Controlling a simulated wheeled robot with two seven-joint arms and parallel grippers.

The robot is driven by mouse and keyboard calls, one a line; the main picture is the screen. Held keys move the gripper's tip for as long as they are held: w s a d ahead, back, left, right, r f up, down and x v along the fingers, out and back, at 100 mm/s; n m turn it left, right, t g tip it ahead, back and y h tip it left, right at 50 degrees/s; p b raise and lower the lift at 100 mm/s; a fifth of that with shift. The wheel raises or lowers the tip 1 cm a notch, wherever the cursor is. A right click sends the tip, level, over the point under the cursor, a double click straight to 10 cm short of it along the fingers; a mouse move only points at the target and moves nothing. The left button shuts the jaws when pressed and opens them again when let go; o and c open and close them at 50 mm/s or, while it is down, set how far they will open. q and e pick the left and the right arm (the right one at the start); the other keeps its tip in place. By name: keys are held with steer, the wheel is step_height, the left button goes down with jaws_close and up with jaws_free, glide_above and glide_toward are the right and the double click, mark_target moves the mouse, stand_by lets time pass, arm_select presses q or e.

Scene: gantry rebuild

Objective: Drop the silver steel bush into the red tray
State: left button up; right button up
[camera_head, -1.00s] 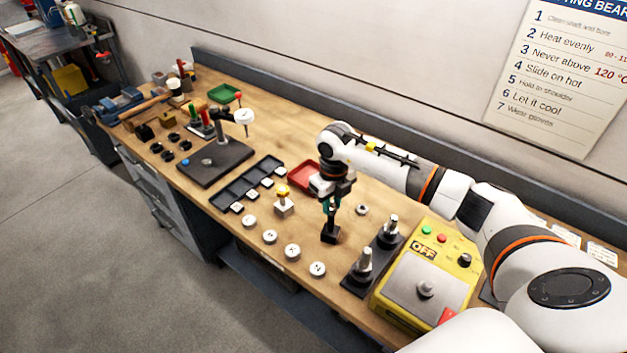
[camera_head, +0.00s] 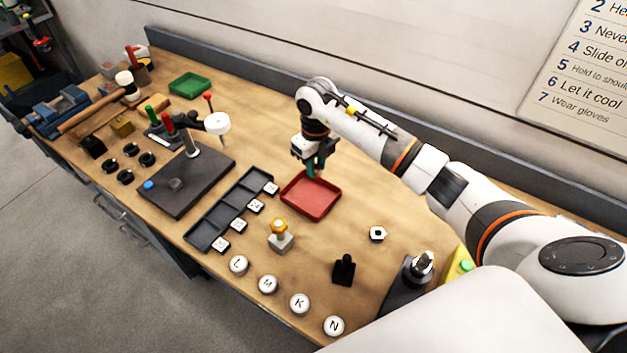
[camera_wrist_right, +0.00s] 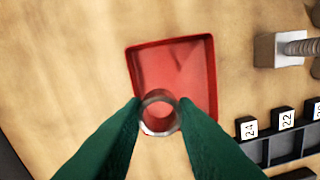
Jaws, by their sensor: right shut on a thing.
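The red tray (camera_head: 311,196) lies on the wooden bench, and it also shows in the right wrist view (camera_wrist_right: 212,60). My right gripper (camera_head: 314,172) is above the tray's back edge in the head view. In the right wrist view its green fingertips (camera_wrist_right: 160,112) are shut on the silver steel bush (camera_wrist_right: 158,125), a short ring seen end-on. The bush appears over the tray's near part in that view, with the tray floor behind it. The tray looks empty where it shows. The bush is too small to make out in the head view. My left gripper is not in view.
A black compartment tray (camera_head: 228,213) with number tags is left of the red tray. A block with a yellow top (camera_head: 280,238), several white lettered discs (camera_head: 299,303) and a black stand (camera_head: 343,270) are nearer. A green tray (camera_head: 189,86) lies farther back.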

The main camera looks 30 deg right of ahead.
mark_target(316, 194)
steer(key=shift+s+a+f+b, duration=0.1)
steer(key=shift+s+f+b, duration=0.1)
steer(key=shift+f+b, duration=0.25)
steer(key=shift+s+f+b, duration=0.2)
steer(key=shift+f+b, duration=0.15)
steer(key=shift+f, duration=0.1)
steer(key=f+b, duration=0.1)
steer(key=f, duration=0.1)
steer(key=f+b, duration=0.1)
steer(key=shift+w+f, duration=0.2)
steer(key=shift+f, duration=0.25)
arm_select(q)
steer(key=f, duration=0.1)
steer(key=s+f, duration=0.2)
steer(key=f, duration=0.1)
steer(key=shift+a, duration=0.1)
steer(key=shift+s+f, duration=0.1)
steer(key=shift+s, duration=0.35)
arm_select(e)
steer(key=o, duration=1.1)
steer(key=shift+c, duration=0.2)
arm_select(q)
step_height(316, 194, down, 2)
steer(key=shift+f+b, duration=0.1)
steer(key=shift+b, duration=1.15)
arm_select(e)
step_height(316, 194, up, 12)
